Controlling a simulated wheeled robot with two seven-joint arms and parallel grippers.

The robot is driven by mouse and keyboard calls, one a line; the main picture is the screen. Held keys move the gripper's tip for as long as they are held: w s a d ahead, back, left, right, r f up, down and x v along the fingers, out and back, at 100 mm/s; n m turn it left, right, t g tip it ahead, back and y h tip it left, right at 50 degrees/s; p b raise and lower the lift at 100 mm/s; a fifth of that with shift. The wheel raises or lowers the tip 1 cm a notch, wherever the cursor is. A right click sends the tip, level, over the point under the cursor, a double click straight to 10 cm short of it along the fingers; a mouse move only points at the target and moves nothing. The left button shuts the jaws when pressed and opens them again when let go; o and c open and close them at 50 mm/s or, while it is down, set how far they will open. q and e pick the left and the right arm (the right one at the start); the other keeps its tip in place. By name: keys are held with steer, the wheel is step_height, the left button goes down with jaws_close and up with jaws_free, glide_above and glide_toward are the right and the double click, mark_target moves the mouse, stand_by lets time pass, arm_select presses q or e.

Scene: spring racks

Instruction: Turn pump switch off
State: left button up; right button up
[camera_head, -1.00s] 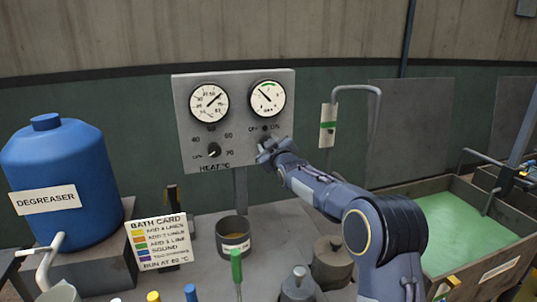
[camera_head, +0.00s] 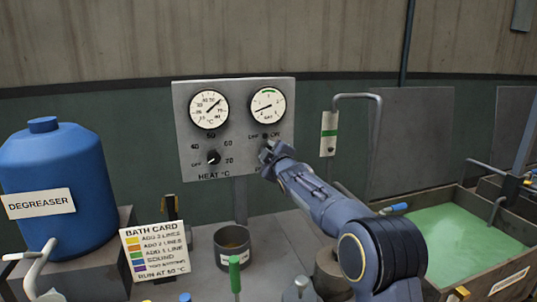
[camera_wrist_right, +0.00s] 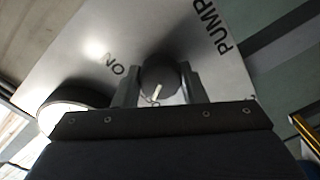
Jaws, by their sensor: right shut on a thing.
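The pump switch is a dark round knob (camera_wrist_right: 158,76) with a white pointer mark, on the grey panel (camera_head: 184,130). In the wrist view it sits between the two fingers of my right gripper (camera_wrist_right: 160,88), which is shut on it. The pointer faces down toward the gripper's palm, not straight at the ON label (camera_wrist_right: 115,70). The PUMP label (camera_wrist_right: 212,25) shows beyond it. In the head view my right gripper (camera_head: 267,150) is just below the OFF and ON labels, covering the PUMP lettering. My left gripper is not in view.
Above the switch is a round gauge (camera_head: 267,105), with a temperature gauge (camera_head: 209,109) to its left. The heat knob (camera_head: 213,157) is left of my gripper. A green bath (camera_head: 450,235) is at right.

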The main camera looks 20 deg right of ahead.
steer(key=o, duration=1)
steer(key=shift+s+d+b, duration=0.15)
steer(key=shift+s+b, duration=1.6)
steer(key=shift+s, duration=2.15)
